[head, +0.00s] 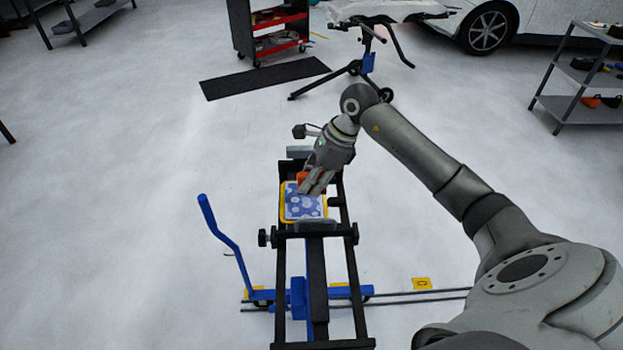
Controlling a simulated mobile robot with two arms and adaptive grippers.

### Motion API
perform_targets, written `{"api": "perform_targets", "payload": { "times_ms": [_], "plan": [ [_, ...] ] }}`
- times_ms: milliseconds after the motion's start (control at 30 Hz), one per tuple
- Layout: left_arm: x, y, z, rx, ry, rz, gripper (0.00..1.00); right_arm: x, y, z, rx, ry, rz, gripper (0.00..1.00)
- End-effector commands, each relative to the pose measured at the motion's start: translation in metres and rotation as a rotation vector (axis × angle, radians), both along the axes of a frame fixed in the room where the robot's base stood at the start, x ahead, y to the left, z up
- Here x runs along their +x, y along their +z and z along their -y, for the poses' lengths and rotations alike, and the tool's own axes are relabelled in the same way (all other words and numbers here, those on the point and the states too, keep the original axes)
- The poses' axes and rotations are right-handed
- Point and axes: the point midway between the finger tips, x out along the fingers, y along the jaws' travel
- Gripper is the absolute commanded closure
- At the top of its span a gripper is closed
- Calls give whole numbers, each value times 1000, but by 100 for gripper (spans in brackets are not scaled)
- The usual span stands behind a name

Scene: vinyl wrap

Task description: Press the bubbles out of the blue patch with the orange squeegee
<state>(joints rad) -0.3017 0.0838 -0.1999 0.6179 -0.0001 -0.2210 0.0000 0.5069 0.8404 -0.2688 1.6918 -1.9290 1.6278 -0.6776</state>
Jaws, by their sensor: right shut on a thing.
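The blue patch (301,208) with pale bubble spots lies on a yellow-edged panel (284,214) held in a black frame stand. The orange squeegee (303,177) shows as a small orange part at the patch's far edge, partly hidden by my right gripper. My right gripper (313,190) comes in from the right, points down over the far right part of the patch and is shut on the squeegee. I cannot tell whether the squeegee touches the patch. My left gripper is not in view.
The black frame stand (282,285) has a blue lever (223,237) on its left and floor rails (420,293) to the right. A red tool cart (270,32), black mat (264,77), tripod stand (352,70), shelf (583,78) and white car (530,30) stand farther back. The left floor is clear.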

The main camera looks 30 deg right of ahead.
Motion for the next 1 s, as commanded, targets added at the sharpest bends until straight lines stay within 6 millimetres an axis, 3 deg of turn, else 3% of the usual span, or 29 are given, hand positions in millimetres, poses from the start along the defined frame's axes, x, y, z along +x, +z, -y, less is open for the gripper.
{"api": "perform_targets", "payload": {
  "times_ms": [167, 700, 1000],
  "plan": [
    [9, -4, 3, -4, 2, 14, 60, 0, -8, 0, 1, -6, 0, 100],
    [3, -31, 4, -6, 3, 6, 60, 0, -61, -1, 1, -2, 0, 100],
    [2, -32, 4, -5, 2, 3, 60, 0, -64, -1, 1, -2, 1, 100]
  ]
}}
